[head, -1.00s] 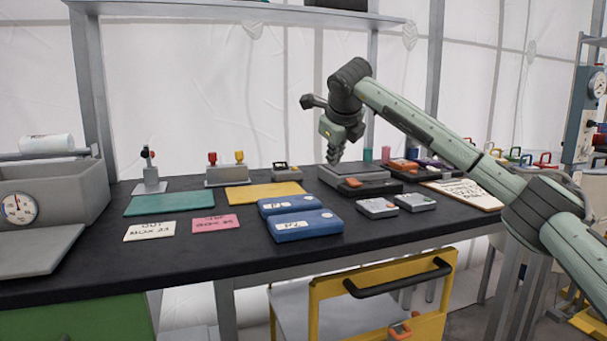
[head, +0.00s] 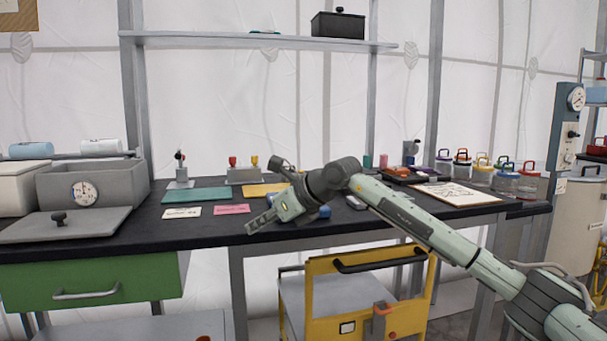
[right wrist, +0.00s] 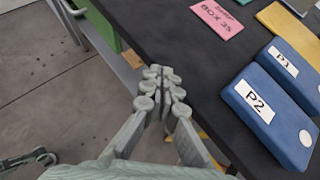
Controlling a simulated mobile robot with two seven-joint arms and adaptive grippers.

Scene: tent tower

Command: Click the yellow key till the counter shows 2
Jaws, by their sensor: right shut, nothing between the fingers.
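A yellow key (head: 254,160) stands upright beside a red key (head: 232,161) on a grey block (head: 243,176) at the back of the bench. No counter figure can be read in these frames. My right gripper (head: 252,228) is at the bench's front edge, well in front of the keys and apart from them. It is shut and empty, its fingers pointing left and down. In the right wrist view its closed fingers (right wrist: 160,82) are just off the bench's front edge, with no key in sight. My left gripper is not in view.
Blue boxes P1 (right wrist: 284,62) and P2 (right wrist: 262,106) and a pink card (head: 231,209) lie near my right gripper. A teal mat (head: 197,194) and a yellow mat (head: 258,190) lie before the keys. A yellow cart (head: 322,264) stands below. A shelf (head: 260,40) spans above.

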